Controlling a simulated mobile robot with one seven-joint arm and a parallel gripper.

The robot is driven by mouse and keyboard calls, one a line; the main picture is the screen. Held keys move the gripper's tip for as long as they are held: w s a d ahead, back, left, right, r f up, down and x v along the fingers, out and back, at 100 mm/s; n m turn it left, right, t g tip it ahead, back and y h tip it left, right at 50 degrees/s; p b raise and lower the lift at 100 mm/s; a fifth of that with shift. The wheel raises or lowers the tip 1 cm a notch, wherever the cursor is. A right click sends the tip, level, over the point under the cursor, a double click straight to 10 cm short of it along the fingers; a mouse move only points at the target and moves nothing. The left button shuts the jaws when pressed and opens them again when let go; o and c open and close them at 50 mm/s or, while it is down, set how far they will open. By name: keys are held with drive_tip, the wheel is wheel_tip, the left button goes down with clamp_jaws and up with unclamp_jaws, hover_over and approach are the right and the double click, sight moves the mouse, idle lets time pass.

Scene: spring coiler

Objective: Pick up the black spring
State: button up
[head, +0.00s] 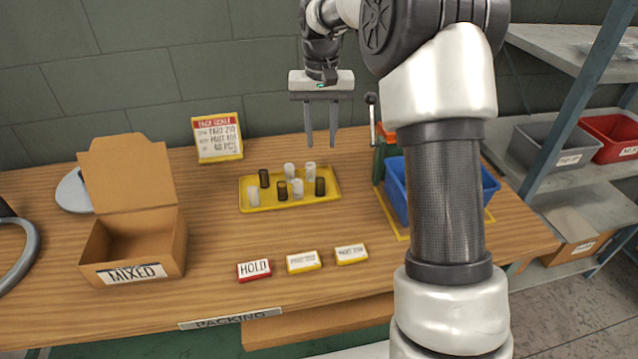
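A yellow tray (330,205) on the wooden bench holds small upright cylinders that look like springs. Three are dark: one at the back left (264,178), one at the front middle (282,191) and one at the right (320,187). The others are white, such as the white spring (297,189) in the middle. Their coils are too small to make out. My gripper (321,140) points down with its two fingers apart and nothing between them. It appears above and behind the tray's right part, clear of the springs.
An open cardboard box (135,245) marked MIXED stands left. A sign (217,137) stands behind the tray. Label blocks, including a red HOLD block (254,270), lie in front. A blue bin (396,190) and a lever device (374,120) are at right, partly hidden by my arm.

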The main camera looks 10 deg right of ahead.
sight(320, 179)
wheel_tip(320, 179, down, 9)
drive_tip(key=shift+f+b, duration=0.1)
drive_tip(key=shift+b, duration=0.5)
drive_tip(key=shift+s+a+f+b, duration=0.15)
drive_tip(key=shift+f+b, duration=0.35)
drive_tip(key=shift+f, duration=2.25)
drive_tip(key=shift+c, duration=0.3)
clamp_jaws()
